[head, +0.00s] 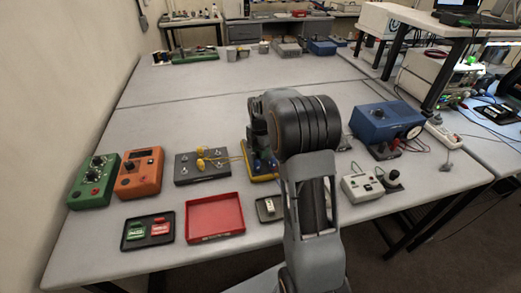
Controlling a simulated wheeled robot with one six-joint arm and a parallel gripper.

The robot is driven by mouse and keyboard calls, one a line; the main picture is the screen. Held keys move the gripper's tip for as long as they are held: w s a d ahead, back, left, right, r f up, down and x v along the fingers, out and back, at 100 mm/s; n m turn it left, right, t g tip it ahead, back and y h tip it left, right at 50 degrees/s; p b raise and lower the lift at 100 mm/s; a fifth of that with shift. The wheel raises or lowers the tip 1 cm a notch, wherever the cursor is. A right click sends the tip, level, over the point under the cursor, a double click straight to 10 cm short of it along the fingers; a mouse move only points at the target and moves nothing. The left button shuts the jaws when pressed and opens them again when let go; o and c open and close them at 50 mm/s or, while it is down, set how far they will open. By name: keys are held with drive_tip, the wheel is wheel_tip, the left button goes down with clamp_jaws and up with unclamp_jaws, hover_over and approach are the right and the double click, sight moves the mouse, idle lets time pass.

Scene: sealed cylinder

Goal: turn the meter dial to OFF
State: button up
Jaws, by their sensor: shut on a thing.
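A yellow meter (257,174) lies on the table near the middle, mostly covered by my arm. My gripper (262,153) points down over this meter, behind the thick dark wrist. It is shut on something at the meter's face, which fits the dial. The dial itself, its pointer and the OFF mark are hidden, so I cannot tell its setting.
A dark box with yellow leads (202,167) sits left of the meter. Orange (139,173) and green (94,181) instruments stand further left. A red tray (215,217), black tray (148,231), white box (362,186) and blue box (387,122) surround it. The table's far middle is clear.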

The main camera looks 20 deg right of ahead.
drive_tip(key=o, duration=0.9)
wheel_tip(320, 180, up, 14)
drive_tip(key=shift+f, duration=0.1)
idle(0.3)
idle(0.4)
